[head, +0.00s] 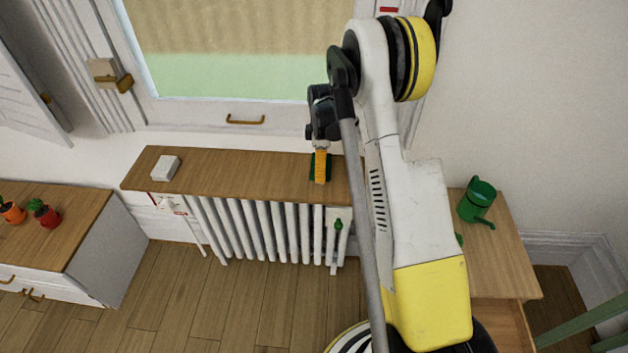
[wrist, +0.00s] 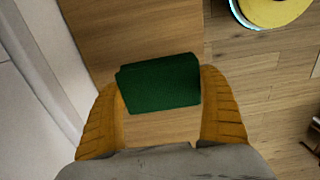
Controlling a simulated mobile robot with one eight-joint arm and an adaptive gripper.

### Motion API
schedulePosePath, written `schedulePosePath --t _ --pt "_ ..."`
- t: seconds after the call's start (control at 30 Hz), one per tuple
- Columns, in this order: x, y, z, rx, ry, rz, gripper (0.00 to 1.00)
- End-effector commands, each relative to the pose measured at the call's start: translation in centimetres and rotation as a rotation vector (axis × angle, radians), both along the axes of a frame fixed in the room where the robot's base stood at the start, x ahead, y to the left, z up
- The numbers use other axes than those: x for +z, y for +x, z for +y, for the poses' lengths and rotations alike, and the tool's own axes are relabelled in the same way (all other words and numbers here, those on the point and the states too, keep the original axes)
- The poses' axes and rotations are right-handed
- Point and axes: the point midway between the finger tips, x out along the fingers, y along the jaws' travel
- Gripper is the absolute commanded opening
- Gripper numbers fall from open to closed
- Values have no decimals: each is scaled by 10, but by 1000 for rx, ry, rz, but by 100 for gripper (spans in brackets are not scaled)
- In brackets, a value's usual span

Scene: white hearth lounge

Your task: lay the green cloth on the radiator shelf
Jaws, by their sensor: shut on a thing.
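The green cloth (wrist: 160,84) is a small dark green folded piece between the two orange fingers of my gripper (wrist: 162,100) in the wrist view. In the head view the cloth (head: 313,167) shows as a dark green patch beside the orange fingers of my gripper (head: 320,168). My gripper is shut on the cloth, over the right part of the wooden radiator shelf (head: 240,170). The shelf also shows behind the cloth in the wrist view (wrist: 140,35). I cannot tell whether the cloth touches the shelf.
A white block (head: 165,168) lies on the shelf's left end. The shelf's middle is clear. The white radiator (head: 255,228) stands below. A green watering can (head: 479,200) stands on a wooden table (head: 505,255) at right. Red and orange pots (head: 46,216) stand on a left cabinet.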

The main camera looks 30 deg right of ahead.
Motion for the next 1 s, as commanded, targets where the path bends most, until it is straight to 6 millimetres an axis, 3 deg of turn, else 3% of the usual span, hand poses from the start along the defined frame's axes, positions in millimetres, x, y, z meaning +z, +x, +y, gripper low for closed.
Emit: schedulePosePath --t 0.27,0.5,0.87,0.9,0.93,1.0 --pt "-17 12 14 -1 0 0 48" --pt "-52 12 13 -1 0 0 48" --pt "-55 12 13 -1 0 0 48" --pt "-54 12 13 -1 0 0 95" --pt "-54 12 13 -1 0 0 100" --pt "-53 12 13 -1 0 0 100"
